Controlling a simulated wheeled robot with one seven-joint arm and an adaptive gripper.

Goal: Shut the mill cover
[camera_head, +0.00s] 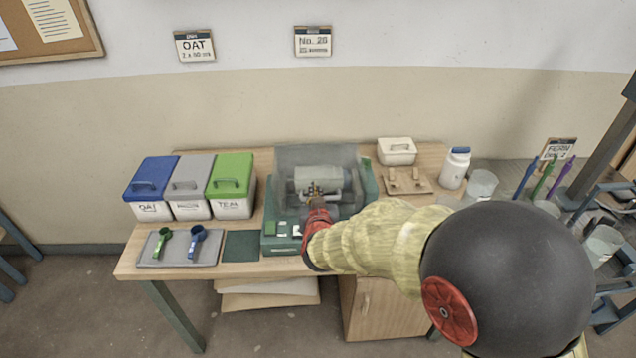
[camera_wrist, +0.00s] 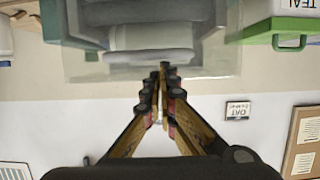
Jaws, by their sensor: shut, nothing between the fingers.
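The mill is a green-based machine (camera_head: 283,245) with a grey drum (camera_head: 318,178) in the middle of the table. Its clear grey cover (camera_head: 316,156) stands raised at the back, behind the drum. My gripper (camera_head: 314,188) is shut and empty, over the mill in front of the drum. In the wrist view the closed fingertips (camera_wrist: 163,72) overlap the cover's clear panel (camera_wrist: 210,68) and point toward the pale drum (camera_wrist: 150,38). I cannot tell whether they touch either. My wrist and arm hide part of the mill's right front.
Blue, grey and green-lidded bins (camera_head: 232,180) stand left of the mill. Scoops lie on a grey tray (camera_head: 150,258) at the front left. A white lidded box (camera_head: 397,152), wooden board (camera_head: 418,180) and white bottle (camera_head: 454,168) stand to the right.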

